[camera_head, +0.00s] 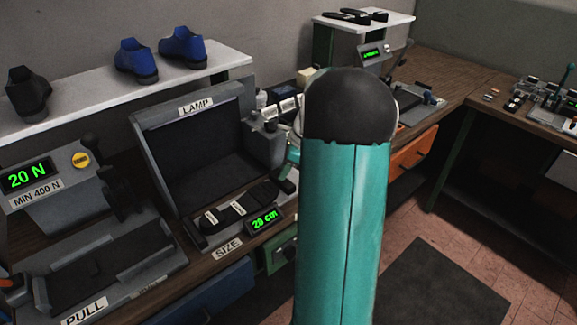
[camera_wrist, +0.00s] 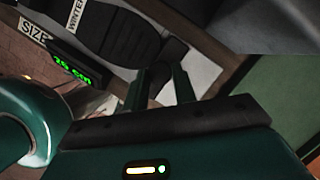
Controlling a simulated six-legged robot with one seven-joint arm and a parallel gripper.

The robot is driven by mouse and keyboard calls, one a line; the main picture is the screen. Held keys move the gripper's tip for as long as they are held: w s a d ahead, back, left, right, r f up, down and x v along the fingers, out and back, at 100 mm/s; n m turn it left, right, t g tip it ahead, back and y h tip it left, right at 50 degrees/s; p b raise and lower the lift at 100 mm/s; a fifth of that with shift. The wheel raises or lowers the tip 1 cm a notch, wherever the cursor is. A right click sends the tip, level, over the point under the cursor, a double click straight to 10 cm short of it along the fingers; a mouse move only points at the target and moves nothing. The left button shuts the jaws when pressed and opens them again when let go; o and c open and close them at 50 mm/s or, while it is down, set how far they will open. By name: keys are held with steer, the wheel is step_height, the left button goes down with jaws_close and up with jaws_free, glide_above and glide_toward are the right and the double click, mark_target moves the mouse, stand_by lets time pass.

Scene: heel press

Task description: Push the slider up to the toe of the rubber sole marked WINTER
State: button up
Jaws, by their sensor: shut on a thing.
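The slider (camera_wrist: 168,52) is a dark block at the sole's end. My gripper (camera_wrist: 160,76) is shut on the slider, one finger at each side. I cannot tell whether the slider touches the toe. The green readout (camera_head: 264,221) appears to show 28 or 29 cm. My arm hides part of the gauge in the head view.
The lamp hood (camera_head: 195,150) stands behind the gauge. A press with a 20 N readout (camera_head: 27,176) and a PULL fixture (camera_head: 100,265) are at left. Shoes (camera_head: 137,62) stand on the shelf (camera_head: 90,100) above. Another bench (camera_head: 500,105) is at right.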

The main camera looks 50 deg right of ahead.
steer(key=o, duration=0.8)
steer(key=shift+c, duration=0.2)
steer(key=shift+d+r, duration=0.1)
steer(key=v, duration=1.3)
steer(key=shift+s+r, duration=0.2)
steer(key=shift+r, duration=0.05)
